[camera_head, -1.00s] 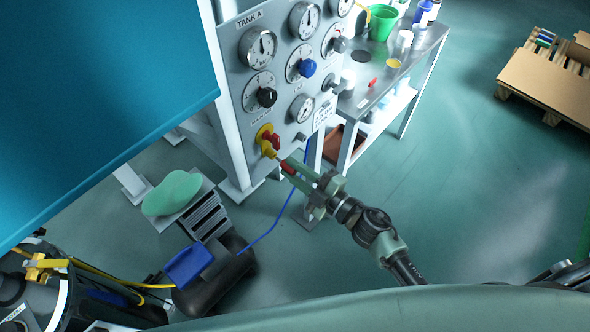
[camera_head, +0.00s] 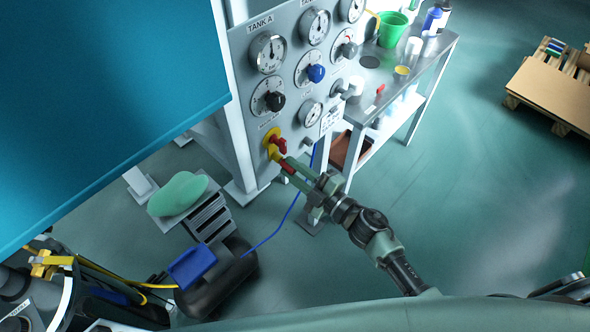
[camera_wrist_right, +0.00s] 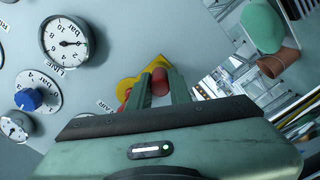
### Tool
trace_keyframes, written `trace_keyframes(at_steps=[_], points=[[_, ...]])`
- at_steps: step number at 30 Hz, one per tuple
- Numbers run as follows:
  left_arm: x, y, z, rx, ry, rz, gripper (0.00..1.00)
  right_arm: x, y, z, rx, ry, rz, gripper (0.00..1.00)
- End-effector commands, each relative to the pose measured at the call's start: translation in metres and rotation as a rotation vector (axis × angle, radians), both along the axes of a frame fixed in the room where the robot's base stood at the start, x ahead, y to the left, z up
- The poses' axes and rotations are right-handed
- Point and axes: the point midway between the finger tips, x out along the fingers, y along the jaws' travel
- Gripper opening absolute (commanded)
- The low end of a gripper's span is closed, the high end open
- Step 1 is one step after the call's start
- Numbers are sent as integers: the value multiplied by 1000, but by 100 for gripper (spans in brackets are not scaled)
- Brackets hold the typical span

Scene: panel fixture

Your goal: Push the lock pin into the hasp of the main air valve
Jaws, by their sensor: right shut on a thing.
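The main air valve is low on the grey panel, with a yellow hasp plate (camera_head: 268,151) and a red handle (camera_head: 280,145). My right gripper (camera_head: 284,163) reaches in from the lower right, its fingers shut on the red lock pin (camera_head: 288,170). The pin is right in front of the hasp; I cannot tell how far its tip is in. In the right wrist view the red pin (camera_wrist_right: 160,84) is between the fingertips (camera_wrist_right: 163,76), over the yellow plate (camera_wrist_right: 148,66). The hole is hidden there. My left gripper is not in view.
Gauges and knobs, such as a black knob (camera_head: 275,101) and a blue knob (camera_head: 316,73), are above the valve. A metal bench (camera_head: 420,65) stands right of the panel. A blue hose (camera_head: 283,222) hangs below. Open floor lies to the right.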

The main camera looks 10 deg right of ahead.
Motion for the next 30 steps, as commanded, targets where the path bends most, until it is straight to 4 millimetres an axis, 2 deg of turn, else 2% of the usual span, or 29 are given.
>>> trace_keyframes(at_steps=[8, 9, 12, 23, 30], points=[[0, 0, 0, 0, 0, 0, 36, 5, 4, 1, 0, 0, 1, 0], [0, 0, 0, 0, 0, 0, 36, 6, 5, 0, 0, 0, 1, 22], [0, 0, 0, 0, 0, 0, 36, 5, 5, 0, 0, 0, 1, 45], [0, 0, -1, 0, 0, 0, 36, 2, 2, -1, -1, 1, 1, 45], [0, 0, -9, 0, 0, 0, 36, -27, -21, -3, -1, 2, 0, 45]])
